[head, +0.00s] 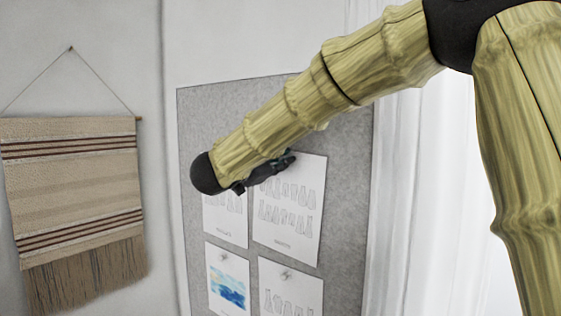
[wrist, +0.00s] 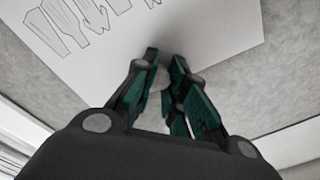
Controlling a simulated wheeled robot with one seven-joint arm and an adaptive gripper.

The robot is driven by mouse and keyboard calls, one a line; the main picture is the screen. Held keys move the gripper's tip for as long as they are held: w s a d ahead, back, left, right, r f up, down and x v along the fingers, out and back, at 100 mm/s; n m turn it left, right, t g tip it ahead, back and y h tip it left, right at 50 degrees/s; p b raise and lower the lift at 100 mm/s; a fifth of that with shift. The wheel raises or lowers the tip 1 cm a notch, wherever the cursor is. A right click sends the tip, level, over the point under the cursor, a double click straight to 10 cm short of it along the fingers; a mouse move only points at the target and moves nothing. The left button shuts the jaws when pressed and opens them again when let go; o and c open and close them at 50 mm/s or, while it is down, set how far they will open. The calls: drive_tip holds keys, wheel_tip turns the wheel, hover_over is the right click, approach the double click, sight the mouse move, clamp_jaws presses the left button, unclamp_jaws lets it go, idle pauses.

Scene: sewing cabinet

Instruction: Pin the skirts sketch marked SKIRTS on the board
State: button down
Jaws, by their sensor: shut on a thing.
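A large white sheet (head: 290,215) with rows of grey garment outlines lies against the grey board (head: 345,215) at upper right. Its caption is too small to read, so I cannot confirm it says SKIRTS. My gripper (head: 287,160) is at this sheet's top edge, partly hidden behind my arm. In the wrist view the sheet (wrist: 205,30) and its outlines show just beyond my fingers. The fingers (wrist: 163,62) are closed around a small pale rounded thing (wrist: 160,78) that looks like a pin head. I cannot tell whether its point is in the board.
A smaller sheet (head: 226,225) with outlines is beside it, its top covered by my arm. Below are a blue painting (head: 228,285) and another outline sheet (head: 292,295), both pinned. A fringed wall hanging (head: 75,190) is left; a white curtain (head: 425,200) is right.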

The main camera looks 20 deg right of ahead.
drive_tip(key=shift+w+d, duration=0.15)
drive_tip(key=shift+d, duration=0.05)
idle(0.6)
drive_tip(key=c, duration=1.4)
unclamp_jaws()
